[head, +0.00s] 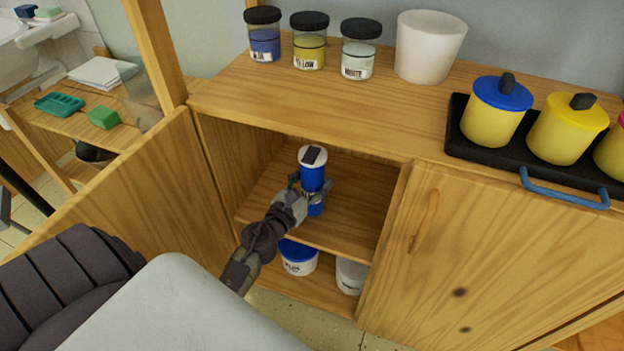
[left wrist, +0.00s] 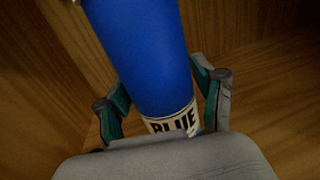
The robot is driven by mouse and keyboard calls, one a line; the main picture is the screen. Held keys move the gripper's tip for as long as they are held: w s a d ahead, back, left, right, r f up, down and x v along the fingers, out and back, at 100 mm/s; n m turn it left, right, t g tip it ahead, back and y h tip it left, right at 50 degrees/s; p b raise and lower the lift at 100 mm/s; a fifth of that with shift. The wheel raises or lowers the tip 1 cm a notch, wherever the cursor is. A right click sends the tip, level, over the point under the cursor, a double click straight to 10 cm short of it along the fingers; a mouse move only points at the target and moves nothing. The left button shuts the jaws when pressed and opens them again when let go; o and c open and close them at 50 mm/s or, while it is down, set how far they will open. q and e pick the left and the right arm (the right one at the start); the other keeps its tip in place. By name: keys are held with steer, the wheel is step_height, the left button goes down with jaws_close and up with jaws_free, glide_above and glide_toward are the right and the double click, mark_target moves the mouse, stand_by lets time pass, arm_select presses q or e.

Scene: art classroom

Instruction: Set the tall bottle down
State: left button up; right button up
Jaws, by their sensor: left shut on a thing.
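The tall bottle (head: 313,176) is blue with a white and dark top, and stands about upright inside the open cabinet at the shelf (head: 350,205). My left gripper (head: 312,194) reaches in from the front and is shut on the bottle's lower part. In the left wrist view the bottle (left wrist: 143,55) is between the two fingers of my left gripper (left wrist: 162,102), above a label reading "BLUE". I cannot tell whether the bottle's base touches the shelf. My right gripper is not in view.
Tubs with a blue lid (head: 299,256) and in white (head: 351,275) stand below the shelf. A closed door (head: 480,260) is at right, an open door (head: 150,200) at left. Jars (head: 309,45), a white pot (head: 428,48) and a black tray (head: 456,130) are on top. The shelf around the bottle is clear.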

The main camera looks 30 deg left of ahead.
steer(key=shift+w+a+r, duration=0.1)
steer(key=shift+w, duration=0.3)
arm_select(q)
steer(key=o, duration=1.8)
steer(key=shift+c, duration=0.2)
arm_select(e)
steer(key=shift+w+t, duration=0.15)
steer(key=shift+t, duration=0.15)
arm_select(q)
steer(key=shift+f, duration=0.1)
